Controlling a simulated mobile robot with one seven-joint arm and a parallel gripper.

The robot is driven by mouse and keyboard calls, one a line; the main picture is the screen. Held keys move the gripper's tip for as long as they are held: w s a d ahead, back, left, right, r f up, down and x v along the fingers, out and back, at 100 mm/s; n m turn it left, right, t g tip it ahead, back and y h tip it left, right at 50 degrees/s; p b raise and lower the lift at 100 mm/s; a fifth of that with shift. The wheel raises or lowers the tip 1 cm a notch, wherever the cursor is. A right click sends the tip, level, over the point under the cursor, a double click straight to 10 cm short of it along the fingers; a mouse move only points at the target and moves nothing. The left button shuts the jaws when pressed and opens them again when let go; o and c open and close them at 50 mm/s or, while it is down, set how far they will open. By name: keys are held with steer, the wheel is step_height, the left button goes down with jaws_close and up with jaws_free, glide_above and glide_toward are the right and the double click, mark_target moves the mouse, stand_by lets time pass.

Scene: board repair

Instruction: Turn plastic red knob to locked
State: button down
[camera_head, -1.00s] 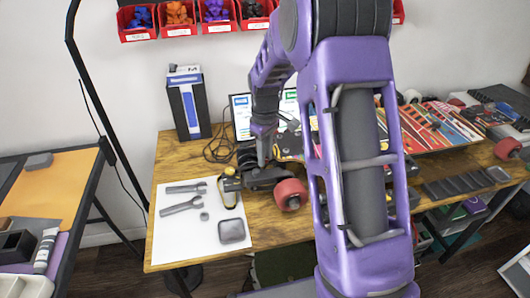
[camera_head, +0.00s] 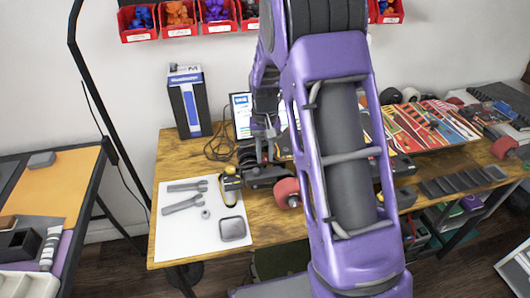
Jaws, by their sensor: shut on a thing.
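My gripper (camera_head: 270,132) is small and partly hidden by my own arm. It points down beside a dark clamp-like device on the wooden table, at the right of the white mat. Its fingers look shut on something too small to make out. I cannot pick out a red plastic knob or a locked mark. A round red wheel (camera_head: 287,191) sits at the right end of a dark truck-like part (camera_head: 262,175), just below my gripper and apart from it.
A white mat (camera_head: 180,245) holds wrenches (camera_head: 184,204) and a grey square piece (camera_head: 233,229). A yellow-and-black tool (camera_head: 230,186) lies at its right edge. Colourful boards (camera_head: 430,125) lie at right.

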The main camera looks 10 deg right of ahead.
steer(key=shift+m, duration=0.6)
steer(key=c, duration=0.7)
jaws_free()
